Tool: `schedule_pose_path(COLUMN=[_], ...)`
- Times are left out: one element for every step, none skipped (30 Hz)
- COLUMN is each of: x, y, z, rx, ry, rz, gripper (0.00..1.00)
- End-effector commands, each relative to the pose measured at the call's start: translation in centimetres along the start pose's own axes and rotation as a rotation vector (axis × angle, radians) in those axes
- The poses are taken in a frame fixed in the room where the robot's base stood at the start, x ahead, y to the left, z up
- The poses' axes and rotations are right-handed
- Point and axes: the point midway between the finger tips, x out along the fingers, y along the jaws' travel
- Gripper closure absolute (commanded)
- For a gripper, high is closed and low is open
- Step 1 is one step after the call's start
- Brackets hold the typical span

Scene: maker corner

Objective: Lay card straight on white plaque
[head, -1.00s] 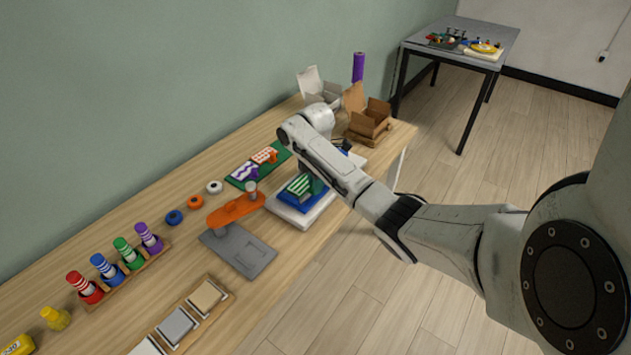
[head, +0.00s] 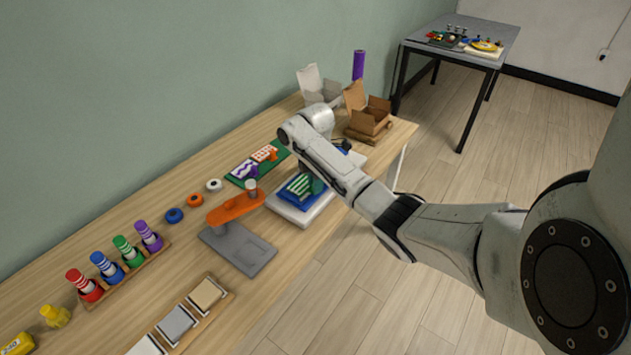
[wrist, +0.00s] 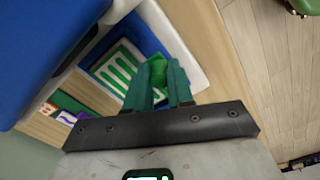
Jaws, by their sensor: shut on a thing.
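The card, green and white striped (head: 299,184), is at the white plaque (head: 288,212), with a blue layer (head: 285,194) between them. In the wrist view the card (wrist: 117,70) appears over the blue layer, with the plaque's white rim (wrist: 180,50) beyond it. My gripper (wrist: 160,88) is shut on a green upright grip (wrist: 157,70) at the card's edge. In the head view my wrist hides part of the plaque's far side. I cannot tell whether the card touches the surface under it or is exactly square to it.
A green mat (head: 235,181) with purple and orange patterned cards lies behind the plaque. An orange-armed press (head: 236,207) on a grey base stands to its left. Open boxes (head: 368,118) stand beyond my arm. A large blue shape (wrist: 45,45) fills the wrist view's left.

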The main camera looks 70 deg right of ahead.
Motion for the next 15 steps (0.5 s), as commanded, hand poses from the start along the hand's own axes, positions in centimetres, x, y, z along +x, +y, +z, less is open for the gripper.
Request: schedule_pose_path(x=[0.11, 0.15, 0.21, 0.2, 0.17, 0.17, 0.17, 0.17, 0.17, 0.17, 0.17, 0.17, 0.17, 0.17, 0.17], y=[0.0, 0.0, -0.01, 0.0, 0.0, 0.0, 0.0, -0.01, -0.01, -0.01, -0.01, -0.01, -0.01, -0.01, -0.01], z=[-0.01, -0.01, -0.01, -0.01, 0.0, -0.01, -0.01, -0.01, -0.01, -0.01, -0.01, -0.01, -0.01, -0.01, -0.01], rx=[0.0, 0.0, 0.0, 0.0, 0.0, 0.0, 0.0, 0.0, 0.0, 0.0, 0.0, 0.0, 0.0, 0.0, 0.0], ry=[0.0, 0.0, 0.0, 0.0, 0.0, 0.0, 0.0, 0.0, 0.0, 0.0, 0.0, 0.0, 0.0, 0.0, 0.0], rz=[0.0, 0.0, 0.0, 0.0, 0.0, 0.0, 0.0, 0.0, 0.0, 0.0, 0.0, 0.0, 0.0, 0.0, 0.0], gripper=[1.0, 1.0, 1.0, 0.77, 0.74, 0.71, 0.68, 0.65, 0.61, 0.58, 0.55, 0.51, 0.49, 0.48, 0.48])
